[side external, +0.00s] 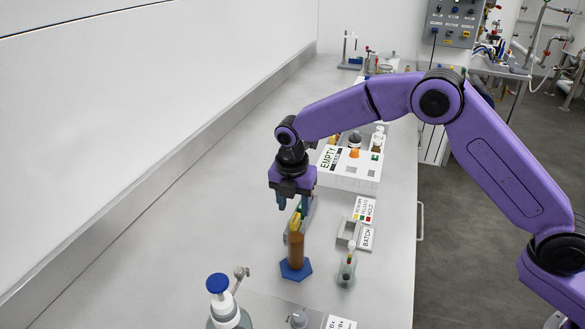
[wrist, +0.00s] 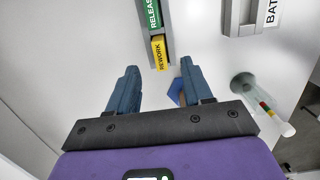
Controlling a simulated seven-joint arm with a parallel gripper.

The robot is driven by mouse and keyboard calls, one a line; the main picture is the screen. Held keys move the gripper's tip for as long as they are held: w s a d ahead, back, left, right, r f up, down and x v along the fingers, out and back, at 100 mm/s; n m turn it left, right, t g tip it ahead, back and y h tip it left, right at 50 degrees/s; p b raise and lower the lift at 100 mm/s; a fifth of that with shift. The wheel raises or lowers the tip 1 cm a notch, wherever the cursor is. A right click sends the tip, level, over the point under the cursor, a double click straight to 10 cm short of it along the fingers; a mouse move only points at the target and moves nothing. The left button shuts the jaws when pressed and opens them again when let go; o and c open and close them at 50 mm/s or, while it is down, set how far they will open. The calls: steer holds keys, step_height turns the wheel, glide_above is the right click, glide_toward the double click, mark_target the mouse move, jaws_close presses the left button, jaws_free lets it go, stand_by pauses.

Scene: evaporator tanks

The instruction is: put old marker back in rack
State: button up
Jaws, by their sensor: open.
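My gripper (side external: 293,203) is open and empty, pointing down above the bench. Just beyond the fingertips, a grey narrow rack (wrist: 172,30) holds a green marker labelled RELEASE (wrist: 154,14) and a yellow marker labelled REWORK (wrist: 159,53). The yellow marker (side external: 296,221) also shows below the gripper in the side view. I cannot tell which marker is the old one.
An amber cylinder (side external: 296,250) stands upright on a blue hexagonal base (side external: 296,272), close below the gripper. To its right are a small glass vessel (side external: 346,271) and a BATCH holder (side external: 349,234). A white EMPTY box (side external: 348,172) stands behind. The bench's left side is clear.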

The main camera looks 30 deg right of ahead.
step_height(320, 180, up, 12)
steer(key=s+a, duration=0.1)
steer(key=s+d+r+m, duration=0.1)
steer(key=s+d+m, duration=0.3)
steer(key=s, duration=0.5)
steer(key=s+d+r+m, duration=0.1)
steer(key=s+d+m, duration=0.2)
steer(key=s, duration=0.7)
steer(key=s+d+f+m, duration=0.2)
steer(key=s+d+m, duration=0.1)
steer(key=s+d, duration=0.4)
steer(key=s+d+f+m+y, duration=0.1)
steer(key=s+d+f+m, duration=0.1)
steer(key=s+d+m, duration=0.2)
steer(key=s+d, duration=0.3)
steer(key=s, duration=0.4)
steer(key=shift+s+d+g, duration=0.2)
steer(key=shift+s+g, duration=0.1)
steer(key=shift+g, duration=0.1)
